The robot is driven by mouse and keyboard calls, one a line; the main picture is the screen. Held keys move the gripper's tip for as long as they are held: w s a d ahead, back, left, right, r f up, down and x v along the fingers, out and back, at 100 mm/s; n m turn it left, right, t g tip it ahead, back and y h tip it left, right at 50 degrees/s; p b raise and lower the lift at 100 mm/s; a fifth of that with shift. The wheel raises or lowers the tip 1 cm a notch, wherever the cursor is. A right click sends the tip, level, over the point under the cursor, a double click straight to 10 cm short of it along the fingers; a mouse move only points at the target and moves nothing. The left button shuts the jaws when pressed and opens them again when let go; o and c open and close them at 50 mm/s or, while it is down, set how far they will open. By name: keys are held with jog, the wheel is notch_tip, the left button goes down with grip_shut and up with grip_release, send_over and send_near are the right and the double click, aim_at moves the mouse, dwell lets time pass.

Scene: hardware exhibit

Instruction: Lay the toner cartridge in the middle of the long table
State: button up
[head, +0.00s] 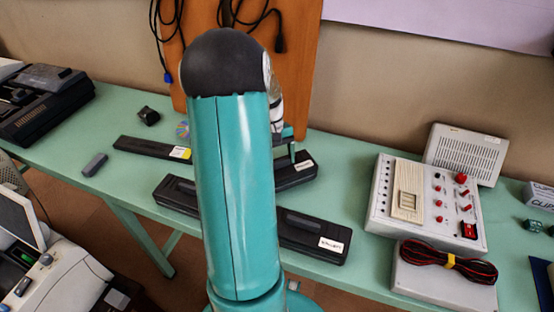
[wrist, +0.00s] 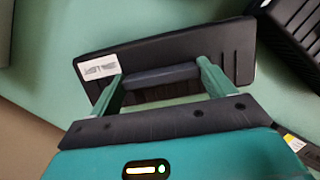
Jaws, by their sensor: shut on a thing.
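A black toner cartridge (head: 290,178) with a white label is on or just above the green long table (head: 342,190), behind my arm in the head view. In the wrist view my gripper (wrist: 160,76) is shut on the raised grip of this cartridge (wrist: 238,52), one green finger at each end. Its label shows at the left. I cannot tell whether it touches the table. In the head view my arm hides its left part and most of my gripper (head: 285,142).
A black cartridge (head: 312,236) lies at the front edge, partly hidden by my arm. A flat black cartridge with a yellow label (head: 145,147) lies to the left. A control box (head: 420,203) and a coiled red-black cable (head: 440,262) stand right. An orange board (head: 300,60) stands behind.

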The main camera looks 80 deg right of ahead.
jog(key=shift+f, duration=0.2)
jog(key=o, duration=2)
jog(key=shift+f, duration=0.1)
jog(key=shift+c, duration=0.2)
jog(key=v, duration=1.2)
jog(key=shift+r, duration=0.2)
